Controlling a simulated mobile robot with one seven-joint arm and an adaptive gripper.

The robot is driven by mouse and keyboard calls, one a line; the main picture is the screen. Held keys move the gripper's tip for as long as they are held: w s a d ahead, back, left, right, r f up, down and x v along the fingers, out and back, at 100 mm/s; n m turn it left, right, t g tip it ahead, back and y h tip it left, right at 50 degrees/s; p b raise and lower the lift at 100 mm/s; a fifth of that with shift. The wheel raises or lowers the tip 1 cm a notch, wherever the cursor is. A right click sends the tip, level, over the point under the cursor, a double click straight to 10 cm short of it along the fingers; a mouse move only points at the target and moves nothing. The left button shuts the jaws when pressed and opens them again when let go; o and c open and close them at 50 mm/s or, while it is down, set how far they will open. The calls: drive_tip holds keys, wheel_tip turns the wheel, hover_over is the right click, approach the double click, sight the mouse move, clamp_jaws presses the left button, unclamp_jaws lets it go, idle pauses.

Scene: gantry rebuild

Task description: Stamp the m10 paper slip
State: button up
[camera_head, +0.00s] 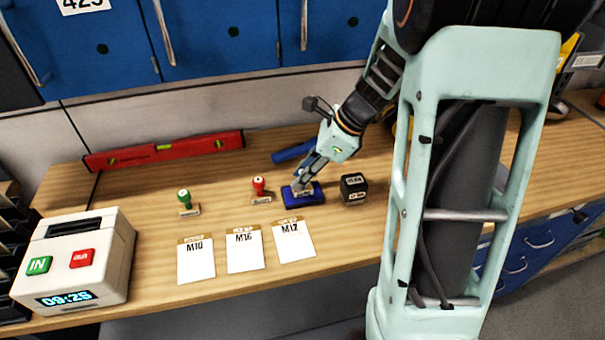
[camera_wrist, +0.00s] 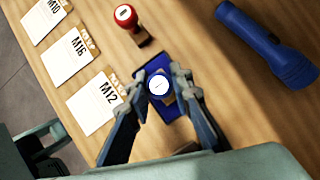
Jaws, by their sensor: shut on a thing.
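My gripper (camera_head: 305,180) is shut on a stamp with a round, blue-rimmed white top (camera_wrist: 159,85), also between my fingers in the wrist view (camera_wrist: 160,80). The stamp is upright over the blue ink pad (camera_wrist: 173,108); the pad also shows in the head view (camera_head: 316,196). The stamp's base appears to be on the pad, but its underside is hidden. The M10 paper slip (camera_head: 196,262) lies flat on the bench, leftmost of three slips. In the wrist view, the M10 slip (camera_wrist: 40,22) is at the top left.
The M16 slip (camera_head: 244,254) and M12 slip (camera_head: 295,241) lie beside M10. A green stamp (camera_head: 184,197), red stamp (camera_head: 258,185), black block (camera_head: 353,185) and blue flashlight (camera_wrist: 265,45) stand or lie nearby. A time clock (camera_head: 75,265) is left; a red level (camera_head: 165,150) lies behind.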

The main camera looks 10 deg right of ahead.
wheel_tip(320, 180, up, 7)
drive_tip(key=p, duration=0.6)
drive_tip(key=shift+p, duration=0.35)
drive_tip(key=shift+a, duration=0.15)
